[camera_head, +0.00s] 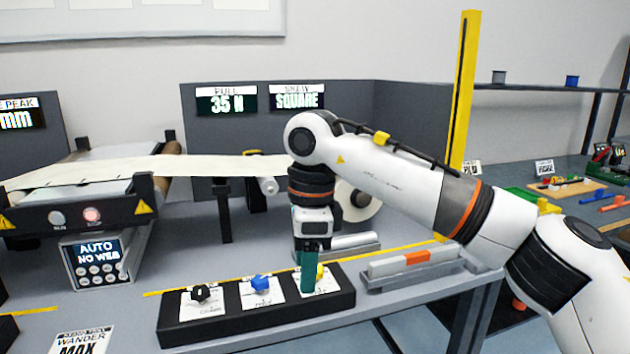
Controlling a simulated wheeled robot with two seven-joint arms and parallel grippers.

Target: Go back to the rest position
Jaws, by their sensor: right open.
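My right arm comes in from the right and bends down at its wrist over the table. My right gripper (309,270) points down at the right end of a black block (200,328). Its green fingers are over the third white card, beside a yellow piece (320,272) that they partly hide. I see the fingers nearly edge-on, so the gap between them is hard to make out, but the gripper is open. I cannot tell whether the fingers touch the piece. My left gripper is not in view.
The block also bears a black knob (200,293) and a blue knob (260,282). A mini conveyor (78,212) with a pale web stands at the left, above a control box (100,262). A grey bar with an orange part (417,258) lies right of the block. A yellow post (464,90) rises behind my arm.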

